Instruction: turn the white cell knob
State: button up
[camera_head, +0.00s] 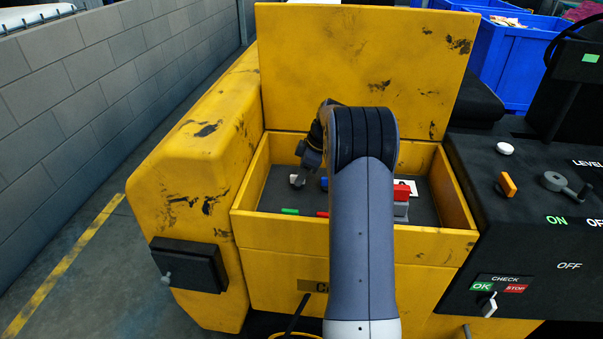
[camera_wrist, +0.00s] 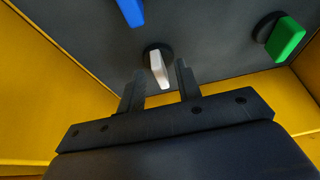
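The white cell knob (camera_wrist: 158,68) is a white bar on a round dark base, set in the dark panel inside the yellow box. In the wrist view it shows between the tips of my two gripper fingers (camera_wrist: 160,74). The fingers are open, with a visible gap on each side of the knob. How deep the fingers reach along it I cannot tell. In the head view my gripper (camera_head: 308,160) is low over the left part of the box, and the white knob (camera_head: 297,181) shows just under it, partly covered.
A green knob (camera_wrist: 287,40) and a blue knob (camera_wrist: 131,10) are near the white one. A red block-like part (camera_head: 402,190) is right of my arm. The yellow box walls (camera_head: 247,190) and raised lid (camera_head: 365,60) enclose the panel. A black control console (camera_head: 500,240) stands right.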

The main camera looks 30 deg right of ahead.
jog(key=v, duration=1)
jog(key=shift+d+r+p, duration=0.15)
jog(key=shift+r+p, duration=0.15)
jog(key=shift+r, duration=0.05)
jog(key=shift+s, duration=0.15)
jog(key=x, duration=1.1)
jog(key=shift+b, duration=0.3)
jog(key=shift+m, duration=0.3)
jog(key=shift+r, duration=0.15)
